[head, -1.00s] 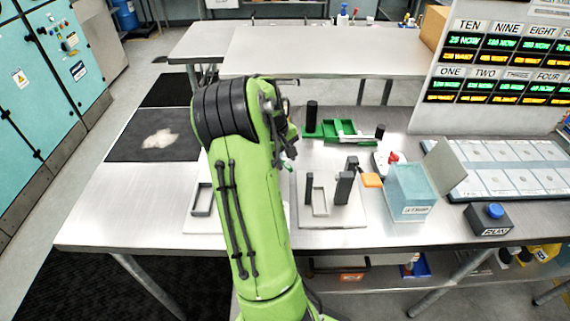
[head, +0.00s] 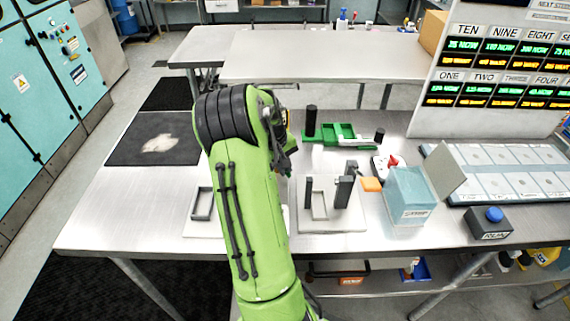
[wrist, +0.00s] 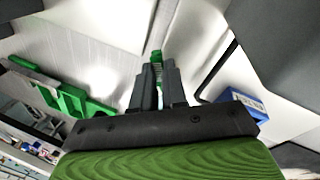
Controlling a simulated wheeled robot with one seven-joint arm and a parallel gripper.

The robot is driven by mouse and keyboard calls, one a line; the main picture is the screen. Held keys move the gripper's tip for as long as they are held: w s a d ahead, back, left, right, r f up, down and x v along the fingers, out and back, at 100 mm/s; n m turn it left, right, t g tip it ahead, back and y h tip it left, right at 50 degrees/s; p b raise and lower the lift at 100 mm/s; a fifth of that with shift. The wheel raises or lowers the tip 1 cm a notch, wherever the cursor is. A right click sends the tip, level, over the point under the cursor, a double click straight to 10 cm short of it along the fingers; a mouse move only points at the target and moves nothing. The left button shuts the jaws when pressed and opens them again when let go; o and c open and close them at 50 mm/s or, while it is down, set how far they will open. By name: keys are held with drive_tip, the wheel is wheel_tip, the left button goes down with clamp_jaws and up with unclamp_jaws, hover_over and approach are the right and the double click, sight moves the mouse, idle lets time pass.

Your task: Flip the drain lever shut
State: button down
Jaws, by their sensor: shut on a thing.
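My gripper (wrist: 157,72) shows in the wrist view with its two dark fingers close together. They are shut on a small green piece (wrist: 156,56), which pokes out past the fingertips. It looks like the lever's handle, but the rest of the lever is hidden. In the head view my green arm reaches over the left-centre of the steel table, and the fingertips are hidden behind it. To the right of the arm a pale base plate (head: 345,222) carries a grey open frame (head: 319,203) and a dark upright block (head: 343,191).
A green tray (head: 340,131) with a black post (head: 310,121) stands behind. A pale blue bin (head: 408,197), an orange pad (head: 371,184), a red-topped white device (head: 384,165) and a blue-button box (head: 489,221) stand right.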

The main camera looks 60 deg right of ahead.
drive_tip(key=shift+w+a+m, duration=0.15)
drive_tip(key=shift+a+m, duration=0.05)
drive_tip(key=shift+m, duration=0.8)
drive_tip(key=c, duration=1.2)
unclamp_jaws()
drive_tip(key=shift+o, duration=0.2)
drive_tip(key=shift+r, duration=0.1)
drive_tip(key=p+v, duration=0.3)
drive_tip(key=v, duration=1.2)
drive_tip(key=shift+w+r, duration=0.3)
drive_tip(key=shift+w, duration=0.05)
drive_tip(key=shift+d, duration=0.1)
